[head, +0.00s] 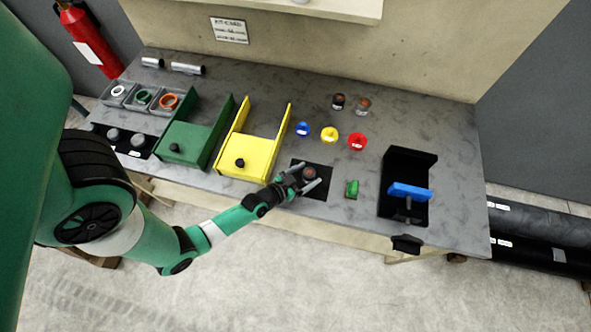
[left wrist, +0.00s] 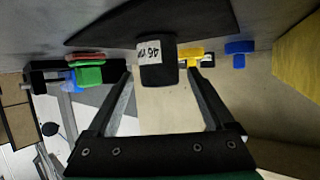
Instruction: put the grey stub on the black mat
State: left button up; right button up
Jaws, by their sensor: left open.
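The black mat (head: 325,191) lies near the bench's front edge. A short dark grey stub (head: 309,173) with a reddish-brown top stands on it in the head view. In the left wrist view the stub (left wrist: 157,66) shows a white label reading 46 and touches the mat (left wrist: 205,22). My left gripper (head: 309,182) is open, its fingers on either side of the stub with gaps beside it. The left wrist view shows the open fingers (left wrist: 160,95) too. My right gripper is not in view.
A green part (head: 352,188) and a black fixture with a blue bar (head: 409,192) stand right of the mat. The yellow tray (head: 246,160) is close on the left. Red (head: 357,141), yellow (head: 329,134) and blue (head: 303,129) pieces sit behind.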

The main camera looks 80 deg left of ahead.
pick_arm(q)
jog(key=v, duration=1)
jog(key=shift+s+d+r, duration=0.1)
jog(key=shift+s+d, duration=0.1)
jog(key=shift+s, duration=0.15)
